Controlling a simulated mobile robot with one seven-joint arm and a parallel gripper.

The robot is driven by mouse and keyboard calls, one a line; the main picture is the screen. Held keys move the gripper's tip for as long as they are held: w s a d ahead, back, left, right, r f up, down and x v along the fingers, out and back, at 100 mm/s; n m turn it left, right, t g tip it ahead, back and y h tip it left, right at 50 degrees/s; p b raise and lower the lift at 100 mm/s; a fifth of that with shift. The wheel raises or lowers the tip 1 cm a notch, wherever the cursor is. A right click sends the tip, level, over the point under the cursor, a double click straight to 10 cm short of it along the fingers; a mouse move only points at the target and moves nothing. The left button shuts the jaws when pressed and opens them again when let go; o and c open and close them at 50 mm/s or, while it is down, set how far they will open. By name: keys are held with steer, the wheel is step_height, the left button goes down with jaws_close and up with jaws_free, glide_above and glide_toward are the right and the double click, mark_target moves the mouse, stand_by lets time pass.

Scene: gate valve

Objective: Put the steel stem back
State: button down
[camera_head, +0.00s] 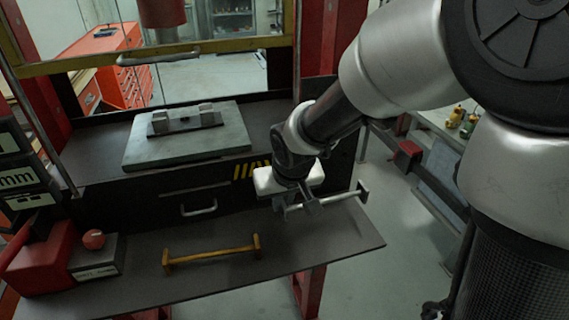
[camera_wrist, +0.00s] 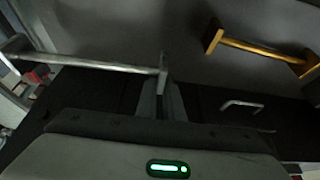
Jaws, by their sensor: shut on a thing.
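The steel stem (camera_head: 338,199) is a thin silver bar with a flat cross-piece at its right end. My gripper (camera_head: 308,204) is shut on it towards its left end, and the bar sticks out to the right, roughly level, above the right part of the grey shelf. In the wrist view the steel stem (camera_wrist: 95,65) runs left from my gripper (camera_wrist: 163,88), with one end piece at the fingers. The fingertips are partly hidden by the stem and the gripper body. Where the stem belongs cannot be told.
A yellow bar with end blocks (camera_head: 212,254) lies on the shelf (camera_head: 330,248), left of my gripper; it also shows in the wrist view (camera_wrist: 262,48). A red block (camera_head: 45,258) and a grey box with a red ball (camera_head: 95,258) stand at left. A press plate (camera_head: 190,150) is behind.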

steer(key=shift+f+b, duration=0.75)
steer(key=shift+f, duration=1.85)
steer(key=shift+f+b, duration=0.4)
steer(key=shift+b, duration=0.05)
steer(key=shift+f, duration=0.2)
steer(key=c, duration=1.9)
jaws_free()
